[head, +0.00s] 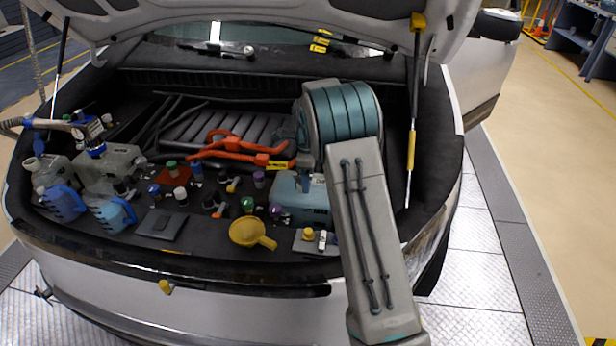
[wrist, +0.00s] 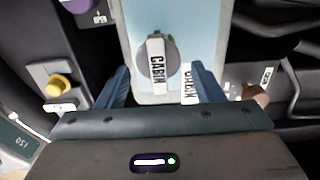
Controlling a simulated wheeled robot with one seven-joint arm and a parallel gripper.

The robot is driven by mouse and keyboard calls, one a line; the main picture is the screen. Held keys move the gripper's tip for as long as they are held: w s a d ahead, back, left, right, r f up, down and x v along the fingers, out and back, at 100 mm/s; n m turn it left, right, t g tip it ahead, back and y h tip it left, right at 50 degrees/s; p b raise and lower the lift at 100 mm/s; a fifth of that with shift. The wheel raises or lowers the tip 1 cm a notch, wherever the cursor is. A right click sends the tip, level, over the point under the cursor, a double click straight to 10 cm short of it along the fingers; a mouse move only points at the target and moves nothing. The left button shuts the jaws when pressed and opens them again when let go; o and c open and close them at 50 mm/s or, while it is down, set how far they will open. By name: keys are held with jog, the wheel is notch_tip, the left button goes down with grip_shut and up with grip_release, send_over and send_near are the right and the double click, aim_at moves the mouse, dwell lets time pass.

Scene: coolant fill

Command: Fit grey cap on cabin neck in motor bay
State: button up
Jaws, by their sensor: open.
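The grey cap (wrist: 174,57) shows in the wrist view as a round disc with a raised bar labelled CABIN. It is on top of the light-blue cabin tank (wrist: 202,25), which also shows in the head view (head: 290,190). A second CABIN label is on the tank beside the cap. The neck is hidden under the cap; I cannot tell how firmly the cap sits. My gripper (wrist: 160,72) is open, with one blue finger on each side of the cap and visible gaps. In the head view my arm hides the gripper and cap.
A yellow cap (wrist: 58,87) is on a grey block left of my gripper. In the head view a yellow funnel (head: 247,232), orange cables (head: 235,150), blue jugs (head: 62,203) and several coloured caps crowd the bay. The yellow-sleeved hood strut (head: 411,150) stands right of my arm.

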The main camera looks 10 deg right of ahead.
notch_tip(320, 180, up, 14)
jog(key=b, duration=0.1)
jog(key=shift+f, duration=0.15)
jog(key=shift+o, duration=0.5)
jog(key=shift+a+p, duration=0.15)
jog(key=shift+p, duration=0.45)
jog(key=f+p, duration=0.1)
jog(key=f, duration=0.3)
jog(key=f+p, duration=0.2)
jog(key=f, duration=0.3)
jog(key=a+f+p, duration=0.1)
jog(key=f+p, duration=0.1)
jog(key=f, duration=0.2)
jog(key=shift+w+a+f, duration=0.1)
jog(key=shift+w+f, duration=0.2)
jog(key=shift+f, duration=0.1)
